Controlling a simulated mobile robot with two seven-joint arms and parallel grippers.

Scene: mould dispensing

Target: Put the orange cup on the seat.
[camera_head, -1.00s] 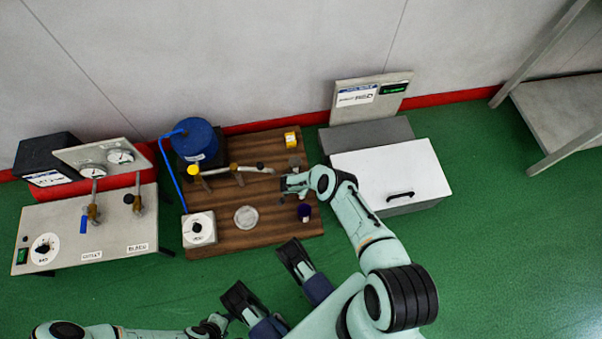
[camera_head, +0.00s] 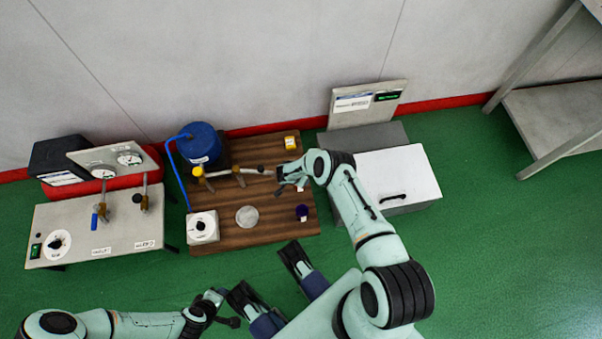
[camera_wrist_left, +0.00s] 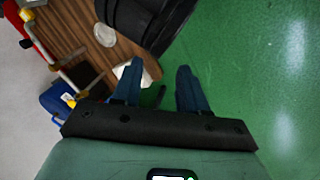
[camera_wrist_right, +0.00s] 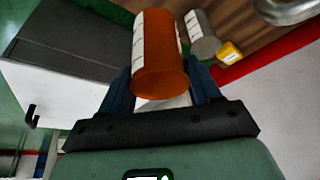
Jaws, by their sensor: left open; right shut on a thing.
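The orange cup (camera_wrist_right: 160,55), with a white label strip, is between the fingers of my right gripper (camera_wrist_right: 162,92) in the right wrist view. In the head view that gripper (camera_head: 284,180) is over the right part of the wooden board; the cup is not discernible there. A pale round disc (camera_head: 247,216) on the board may be the seat; I cannot be sure. It lies to the left of and nearer than the right gripper, with nothing seen on it. My left gripper (camera_wrist_left: 158,90) is open and empty, near the board's front in the head view (camera_head: 228,307).
A grey cylinder (camera_wrist_right: 203,35) stands beyond the orange cup.

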